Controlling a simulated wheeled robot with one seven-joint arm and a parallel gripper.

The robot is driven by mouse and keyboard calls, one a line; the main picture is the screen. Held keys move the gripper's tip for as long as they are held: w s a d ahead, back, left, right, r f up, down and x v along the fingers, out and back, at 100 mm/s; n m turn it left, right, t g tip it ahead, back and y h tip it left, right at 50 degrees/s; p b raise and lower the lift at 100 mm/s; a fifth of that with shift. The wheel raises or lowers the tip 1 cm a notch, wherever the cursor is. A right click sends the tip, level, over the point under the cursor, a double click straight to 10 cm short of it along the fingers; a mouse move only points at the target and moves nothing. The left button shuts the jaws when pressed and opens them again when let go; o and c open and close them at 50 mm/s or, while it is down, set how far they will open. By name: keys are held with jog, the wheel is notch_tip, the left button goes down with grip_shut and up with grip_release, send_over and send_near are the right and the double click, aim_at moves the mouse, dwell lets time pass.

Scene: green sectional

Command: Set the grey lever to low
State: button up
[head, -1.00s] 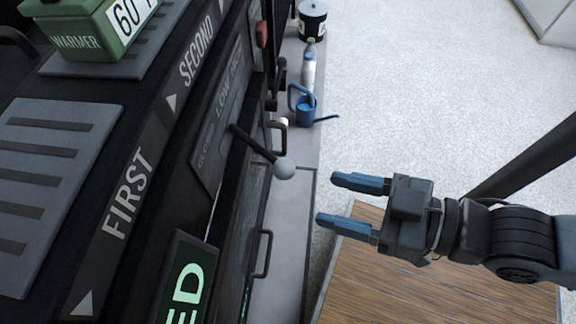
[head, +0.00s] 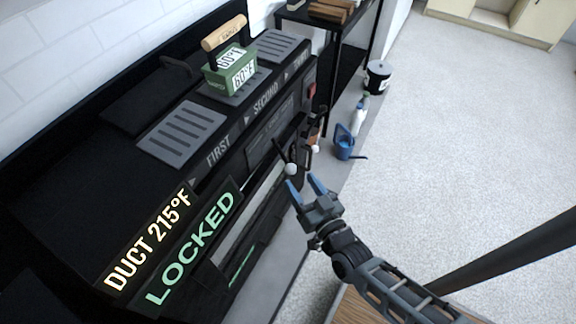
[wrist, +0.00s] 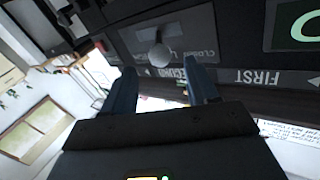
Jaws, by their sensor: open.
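The grey lever shows in the head view as a thin dark rod with a grey ball knob (head: 291,169), sticking out from the front of the black machine. Its ball also shows in the wrist view (wrist: 160,57), ahead of and between the two fingers, with the word CLOSED upside down just right of it. I cannot tell exactly which mark the lever stands at. My gripper (head: 303,182) is open, its blue fingertips close to the ball, which is at the left finger in the head view. Whether they touch is unclear.
The black machine (head: 135,140) fills the left, with lit DUCT 215°F and LOCKED signs. A green warmer block (head: 231,76) sits on its top plate. A blue watering can (head: 344,147), a bottle and a black pot stand beyond. Open pale floor lies right.

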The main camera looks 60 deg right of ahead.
aim_at(288, 162)
jog(key=shift+x, duration=4)
grip_shut()
